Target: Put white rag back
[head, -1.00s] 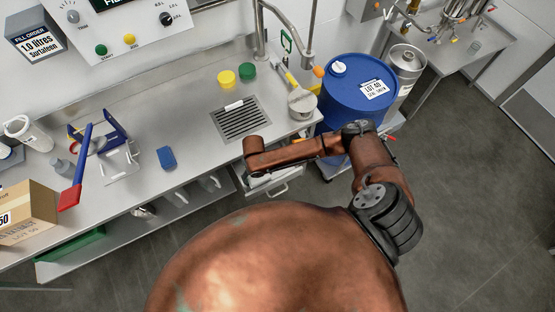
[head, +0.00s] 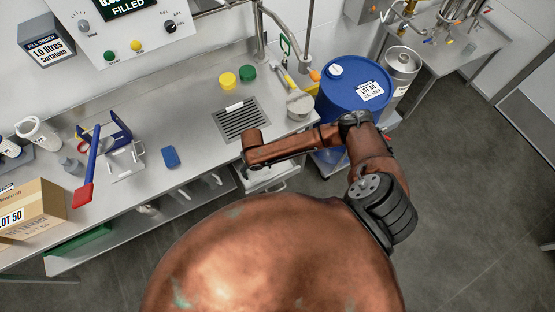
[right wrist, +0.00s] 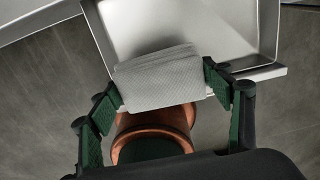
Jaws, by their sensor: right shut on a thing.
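The white rag (right wrist: 160,78) is a folded, pale grey-white cloth in the right wrist view. My right gripper (right wrist: 163,87) is shut on it, with the green-padded fingers at its left and right sides. Beyond the rag is an open metal drawer (right wrist: 240,25), and the rag overlaps its near edge in the picture. I cannot tell whether they touch. In the head view the drawer front (head: 268,184) shows under the worktop, partly behind my right arm. The rag and the fingers cannot be made out there. My left gripper is not in view.
The steel worktop (head: 200,130) holds a drain grate (head: 238,121), a blue sponge (head: 170,157), yellow (head: 228,79) and green lids (head: 248,73), and a cardboard box (head: 40,205). A blue drum (head: 340,98) stands close to my right arm.

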